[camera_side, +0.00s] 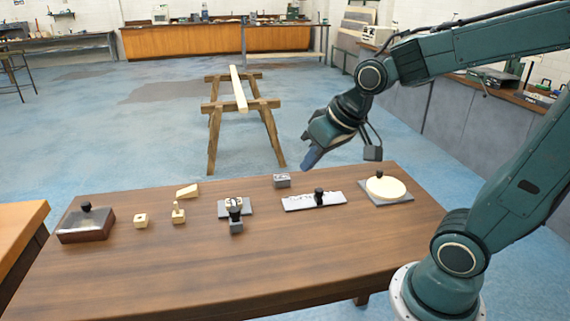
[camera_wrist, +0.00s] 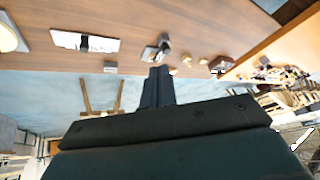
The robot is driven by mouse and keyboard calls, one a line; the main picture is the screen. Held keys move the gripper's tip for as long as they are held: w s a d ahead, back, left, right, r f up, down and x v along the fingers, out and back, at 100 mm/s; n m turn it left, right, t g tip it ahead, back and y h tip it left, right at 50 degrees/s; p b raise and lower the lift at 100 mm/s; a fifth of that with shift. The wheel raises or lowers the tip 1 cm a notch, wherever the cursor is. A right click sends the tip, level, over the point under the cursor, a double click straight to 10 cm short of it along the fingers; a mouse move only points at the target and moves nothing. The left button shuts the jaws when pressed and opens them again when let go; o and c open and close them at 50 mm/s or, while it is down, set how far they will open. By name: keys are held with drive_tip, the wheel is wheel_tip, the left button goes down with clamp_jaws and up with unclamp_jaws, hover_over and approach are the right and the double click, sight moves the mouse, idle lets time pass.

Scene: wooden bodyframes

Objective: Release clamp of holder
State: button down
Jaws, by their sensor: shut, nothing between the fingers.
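A small grey clamp-like holder (camera_side: 236,226) with a dark upper part stands at the front edge of a grey plate (camera_side: 224,208) near the middle of the table; I take this as the holder. Pale pieces sit on the plate, too small to make out. The holder also shows in the wrist view (camera_wrist: 150,54), beyond my fingertips. Whether its clamp is tight or loose cannot be told. My gripper (camera_side: 310,160) is shut and empty, in the air above the table's far edge, to the right of and well above the holder. The fingers also show in the wrist view (camera_wrist: 157,86).
A pale plate with a black knob (camera_side: 314,201), a cream disc (camera_side: 386,188) and a grey block (camera_side: 282,181) are right of the holder. A wooden wedge (camera_side: 187,191), small wooden pieces (camera_side: 178,214) and a dark box (camera_side: 86,225) are left. The table's front is clear.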

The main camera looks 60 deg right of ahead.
drive_tip(key=w+d+f+m, duration=0.3)
drive_tip(key=w+d+f, duration=0.1)
drive_tip(key=w+f, duration=0.3)
drive_tip(key=w+d+f+m+t, duration=0.1)
drive_tip(key=w+d+f+m, duration=0.1)
drive_tip(key=w+d+f, duration=0.3)
wheel_tip(320, 180, down, 4)
drive_tip(key=shift+w+d+r+m+y, duration=0.15)
drive_tip(key=shift+w+d+m+y, duration=0.2)
drive_tip(key=shift+w, duration=0.8)
drive_tip(key=shift+w+a+f, duration=0.1)
drive_tip(key=shift+f, duration=0.1)
drive_tip(key=x, duration=1)
drive_tip(key=shift+w+r, duration=0.1)
drive_tip(key=shift+r, duration=0.05)
drive_tip(key=shift+w+a+r, duration=0.1)
drive_tip(key=shift+w+a, duration=0.65)
drive_tip(key=shift+a, duration=0.05)
drive_tip(key=shift+w+a, duration=0.6)
drive_tip(key=shift+w, duration=0.05)
